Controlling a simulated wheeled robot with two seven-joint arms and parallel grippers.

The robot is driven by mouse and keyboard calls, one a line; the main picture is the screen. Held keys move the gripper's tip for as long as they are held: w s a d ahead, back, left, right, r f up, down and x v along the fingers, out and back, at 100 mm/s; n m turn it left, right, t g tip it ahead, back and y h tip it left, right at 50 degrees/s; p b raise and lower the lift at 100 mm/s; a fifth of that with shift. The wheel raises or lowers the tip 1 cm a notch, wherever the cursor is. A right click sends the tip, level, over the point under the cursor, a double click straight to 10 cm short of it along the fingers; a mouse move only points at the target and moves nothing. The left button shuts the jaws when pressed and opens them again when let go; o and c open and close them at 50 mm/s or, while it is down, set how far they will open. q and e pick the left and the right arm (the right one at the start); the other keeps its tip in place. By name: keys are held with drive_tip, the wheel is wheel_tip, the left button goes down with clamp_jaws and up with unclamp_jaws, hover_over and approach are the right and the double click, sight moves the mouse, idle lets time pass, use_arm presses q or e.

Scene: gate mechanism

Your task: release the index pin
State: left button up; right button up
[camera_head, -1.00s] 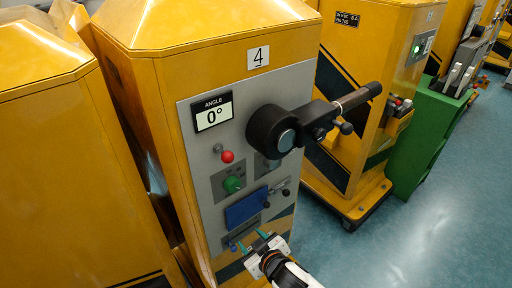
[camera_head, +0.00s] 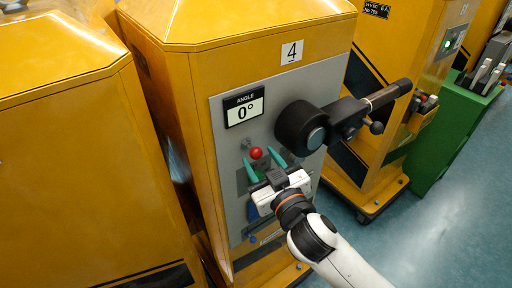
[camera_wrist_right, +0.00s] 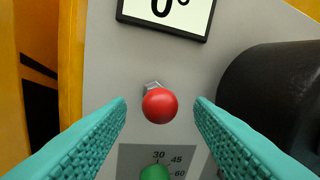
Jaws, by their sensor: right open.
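The likely index pin is a red ball knob (camera_head: 256,153) on the grey panel (camera_head: 222,150), below the angle display. In the right wrist view the red knob (camera_wrist_right: 160,105) sits centred between the two teal fingers, with a metal fitting behind it. My right gripper (camera_head: 266,165) is open, its fingers pointing at the panel on either side of the knob. Whether the fingertips reach level with the knob is hard to tell. The angle display (camera_head: 244,107) reads 0°. The black crank arm (camera_head: 345,115) extends to the right from its round hub. My left gripper is not in view.
The dark hub (camera_wrist_right: 275,95) is close to the right finger in the wrist view. A green knob (camera_wrist_right: 155,173) with an angle scale lies below the red one. The yellow cabinet (camera_head: 170,80) bears the panel. A green cabinet (camera_head: 452,135) stands at the right.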

sight(259, 158)
drive_tip(key=shift+x, duration=1.7)
